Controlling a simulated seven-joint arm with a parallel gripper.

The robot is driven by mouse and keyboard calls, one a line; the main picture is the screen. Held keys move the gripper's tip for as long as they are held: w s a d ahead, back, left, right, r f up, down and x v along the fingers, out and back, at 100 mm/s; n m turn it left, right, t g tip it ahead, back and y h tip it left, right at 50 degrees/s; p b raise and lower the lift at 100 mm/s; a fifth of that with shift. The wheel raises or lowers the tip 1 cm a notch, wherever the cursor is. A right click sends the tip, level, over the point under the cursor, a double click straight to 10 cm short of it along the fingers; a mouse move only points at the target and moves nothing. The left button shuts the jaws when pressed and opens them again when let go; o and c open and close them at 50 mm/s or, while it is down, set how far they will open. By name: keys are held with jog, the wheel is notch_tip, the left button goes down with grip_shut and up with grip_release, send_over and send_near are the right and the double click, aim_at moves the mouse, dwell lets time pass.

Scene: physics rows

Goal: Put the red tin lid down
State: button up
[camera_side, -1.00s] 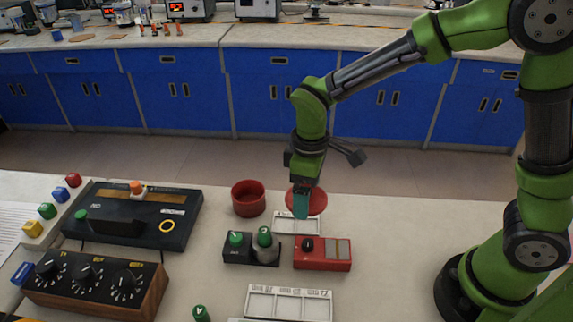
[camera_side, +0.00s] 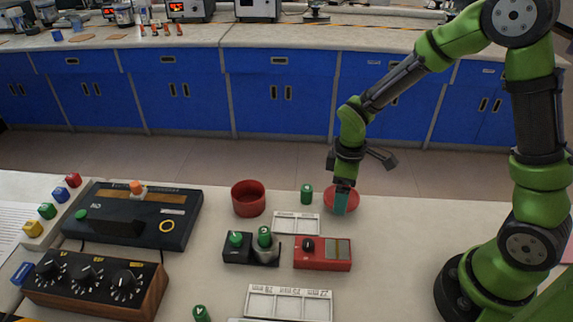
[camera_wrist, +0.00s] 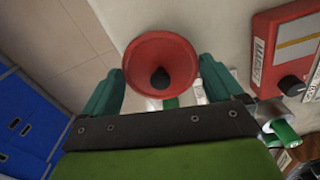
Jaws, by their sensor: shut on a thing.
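The red tin lid (camera_side: 329,203) is a round red disc held at the right of the bench, near its back edge. In the wrist view the lid (camera_wrist: 160,55) shows its face with a dark knob in the middle, between the two teal fingers. My gripper (camera_side: 341,203) is shut on the lid; its fingers also show in the wrist view (camera_wrist: 160,84). I cannot tell whether the lid touches the bench. An open round red tin (camera_side: 248,199) stands to the left, apart from the lid.
A green cylinder (camera_side: 306,195) stands just left of the lid. A white tray (camera_side: 297,223), a red box with a black knob (camera_side: 322,256) and a dark block with green cylinders (camera_side: 237,250) lie nearer. The bench right of the red box is clear.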

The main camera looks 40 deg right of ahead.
jog(key=shift+f, duration=1.25)
jog(key=o, duration=0.7)
jog(key=shift+f, duration=0.15)
jog(key=shift+c, duration=0.2)
notch_tip(320, 180, up, 12)
jog(key=shift+r, duration=0.2)
jog(key=s+a+r+m+t+y, duration=0.1)
jog(key=s+r+m+t+y, duration=0.1)
jog(key=s+r+m+t, duration=0.5)
jog(key=shift+s+a+r+m, duration=0.3)
jog(key=shift+s+r+m, duration=1.8)
jog(key=shift+r, duration=0.35)
